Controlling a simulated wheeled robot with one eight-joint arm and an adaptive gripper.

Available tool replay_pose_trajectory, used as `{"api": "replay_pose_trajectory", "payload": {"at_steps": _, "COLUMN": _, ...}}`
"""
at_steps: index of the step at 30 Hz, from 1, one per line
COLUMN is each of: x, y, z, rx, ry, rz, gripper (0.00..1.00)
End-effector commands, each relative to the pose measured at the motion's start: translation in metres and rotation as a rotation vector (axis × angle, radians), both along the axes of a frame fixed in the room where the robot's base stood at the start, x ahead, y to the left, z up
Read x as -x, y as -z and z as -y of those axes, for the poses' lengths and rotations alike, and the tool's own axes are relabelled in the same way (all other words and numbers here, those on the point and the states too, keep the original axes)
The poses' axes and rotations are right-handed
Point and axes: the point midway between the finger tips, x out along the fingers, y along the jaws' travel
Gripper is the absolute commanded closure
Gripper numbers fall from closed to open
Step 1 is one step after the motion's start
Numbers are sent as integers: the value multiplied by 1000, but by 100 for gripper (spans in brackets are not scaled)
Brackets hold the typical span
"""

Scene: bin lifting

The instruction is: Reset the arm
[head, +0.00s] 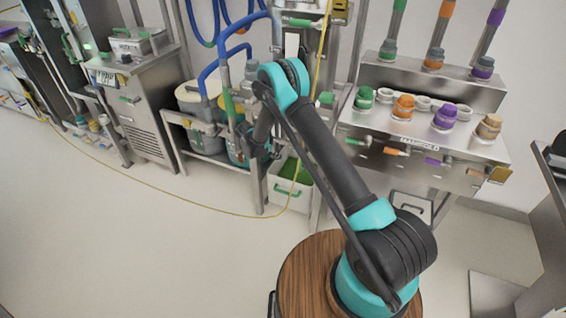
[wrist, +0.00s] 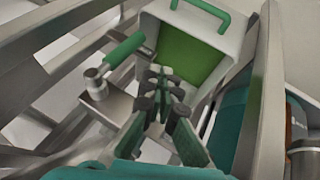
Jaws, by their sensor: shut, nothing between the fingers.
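My gripper (wrist: 160,78) shows in the wrist view with its dark fingertips together and nothing between them. It points down toward a pale bin (wrist: 232,42) with a green handle (wrist: 208,12) and a green inside. In the head view the same bin (head: 289,198) stands low under the metal frame. My arm (head: 325,160) reaches up and left from the round wooden top of my base, then bends down at the elbow. My gripper is hard to make out in the head view, against the pipes and frame.
A green-handled valve (wrist: 123,52) and metal rails are close to my gripper on the left. A manifold panel (head: 420,145) with coloured caps is on the right. A yellow hose (head: 150,188) crosses the floor. The floor at front left is clear.

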Motion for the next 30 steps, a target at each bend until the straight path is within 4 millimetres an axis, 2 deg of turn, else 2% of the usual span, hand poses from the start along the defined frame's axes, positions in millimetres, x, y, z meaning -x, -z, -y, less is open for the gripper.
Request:
{"api": "replay_pose_trajectory", "payload": {"at_steps": 3, "x": 6, "y": -16, "z": -12, "rx": 1, "ry": -2, "rz": -1, "gripper": 100}}
{"api": "replay_pose_trajectory", "payload": {"at_steps": 8, "x": 10, "y": -28, "z": -21, "rx": -1, "ry": -1, "rz": 0, "gripper": 100}}
{"api": "replay_pose_trajectory", "payload": {"at_steps": 16, "x": 11, "y": -38, "z": -19, "rx": -4, "ry": -2, "rz": -4, "gripper": 100}}
{"api": "replay_pose_trajectory", "payload": {"at_steps": 20, "x": 13, "y": -61, "z": -1, "rx": -23, "ry": -12, "rz": -24, "gripper": 100}}
{"api": "replay_pose_trajectory", "payload": {"at_steps": 23, "x": 18, "y": -90, "z": 21, "rx": -49, "ry": -30, "rz": -47, "gripper": 100}}
{"api": "replay_pose_trajectory", "payload": {"at_steps": 30, "x": 45, "y": -157, "z": 80, "rx": -121, "ry": -78, "rz": -95, "gripper": 100}}
